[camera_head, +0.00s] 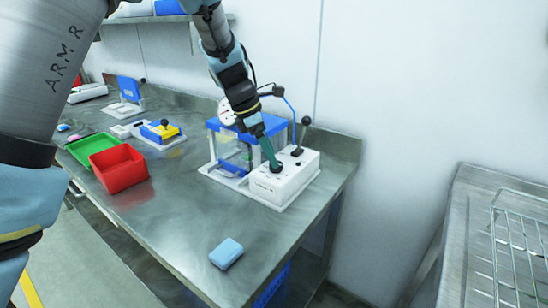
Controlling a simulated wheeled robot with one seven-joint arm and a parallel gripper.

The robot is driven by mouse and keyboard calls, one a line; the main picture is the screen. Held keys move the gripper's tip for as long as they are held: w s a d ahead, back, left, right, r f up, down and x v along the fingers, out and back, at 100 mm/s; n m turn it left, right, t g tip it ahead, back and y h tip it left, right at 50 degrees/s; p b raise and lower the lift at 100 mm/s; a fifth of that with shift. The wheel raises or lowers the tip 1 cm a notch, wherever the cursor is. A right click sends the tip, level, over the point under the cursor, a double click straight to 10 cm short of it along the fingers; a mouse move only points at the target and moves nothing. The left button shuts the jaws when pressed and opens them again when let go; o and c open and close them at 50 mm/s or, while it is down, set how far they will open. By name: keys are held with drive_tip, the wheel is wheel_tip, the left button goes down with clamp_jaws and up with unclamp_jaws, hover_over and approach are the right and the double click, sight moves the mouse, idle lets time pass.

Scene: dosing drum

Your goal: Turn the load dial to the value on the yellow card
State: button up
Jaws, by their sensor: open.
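A white control box (291,181) stands on the steel bench, with a dark round dial (277,169) on its top near the front left. My gripper (273,160) points down at this dial from above, with its teal fingers at or just over it. The fingers are open; whether they touch the dial is too small to tell. The dial's pointer and markings are hidden or too small to read. I cannot make out a yellow card with a value; a yellow block (160,131) sits on a blue and white device at the left.
A black ball-topped lever (305,122) rises from the box's back. A blue-framed clear case (232,150) and a round gauge (227,112) stand to its left. A red bin (119,168), a green tray (90,148) and a blue block (226,253) lie on the bench. The front bench is mostly clear.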

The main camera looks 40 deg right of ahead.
drive_tip(key=shift+x, duration=1.5)
clamp_jaws()
